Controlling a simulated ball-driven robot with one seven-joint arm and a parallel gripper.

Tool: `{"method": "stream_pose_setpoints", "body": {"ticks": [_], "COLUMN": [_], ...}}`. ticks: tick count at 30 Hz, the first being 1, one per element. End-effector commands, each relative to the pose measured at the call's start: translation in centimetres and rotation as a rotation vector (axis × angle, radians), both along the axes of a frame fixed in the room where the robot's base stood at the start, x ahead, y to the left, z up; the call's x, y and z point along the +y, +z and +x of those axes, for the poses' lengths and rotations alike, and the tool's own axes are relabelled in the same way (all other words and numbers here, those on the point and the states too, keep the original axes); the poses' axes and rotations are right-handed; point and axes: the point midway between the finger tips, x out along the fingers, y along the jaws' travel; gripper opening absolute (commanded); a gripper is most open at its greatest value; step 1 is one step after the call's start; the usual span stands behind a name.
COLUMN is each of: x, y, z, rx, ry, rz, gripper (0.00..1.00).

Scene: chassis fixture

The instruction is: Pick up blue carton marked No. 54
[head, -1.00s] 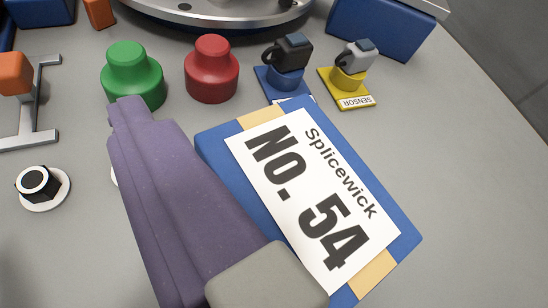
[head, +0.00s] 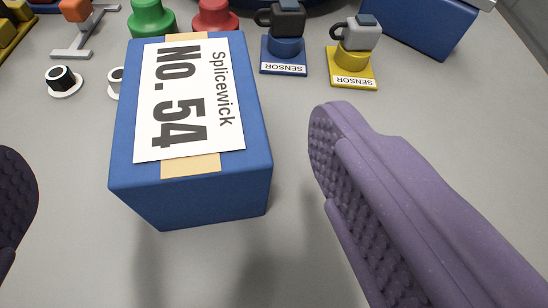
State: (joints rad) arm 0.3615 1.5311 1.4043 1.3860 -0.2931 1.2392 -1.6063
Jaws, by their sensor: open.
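The blue carton (head: 200,200) stands on the grey table in the left middle of the head view. A white label on its top reads "Splicewick No. 54", over a strip of tan tape. My gripper (head: 170,165) is open, with purple ribbed fingers. One finger is on the right, apart from the carton's right side. The other shows only in part at the left edge, also apart from the carton. The carton lies between and beyond the two fingers, and nothing is held.
Green (head: 152,18) and red (head: 216,15) knobs stand close behind the carton. A blue sensor (head: 284,48) and a yellow sensor (head: 352,65) stand behind to the right. Two small round fittings (head: 63,82) lie left of the carton. The table in front of the carton is clear.

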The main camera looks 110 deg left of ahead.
Motion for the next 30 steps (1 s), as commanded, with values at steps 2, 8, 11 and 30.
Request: {"method": "stream_pose_setpoints", "body": {"ticks": [2,8,11,30], "x": [0.1,1.6,2.6,5.3], "y": [-0.1,-1.1,-1.8,-2.9], "z": [-0.1,-1.5,-2.5,-5.0], "rx": [0.000,0.000,0.001,0.000], "ry": [0.001,0.002,0.002,0.000], "rz": [0.000,0.000,0.001,0.000], "gripper": [1.00,1.00,1.00,0.70]}}
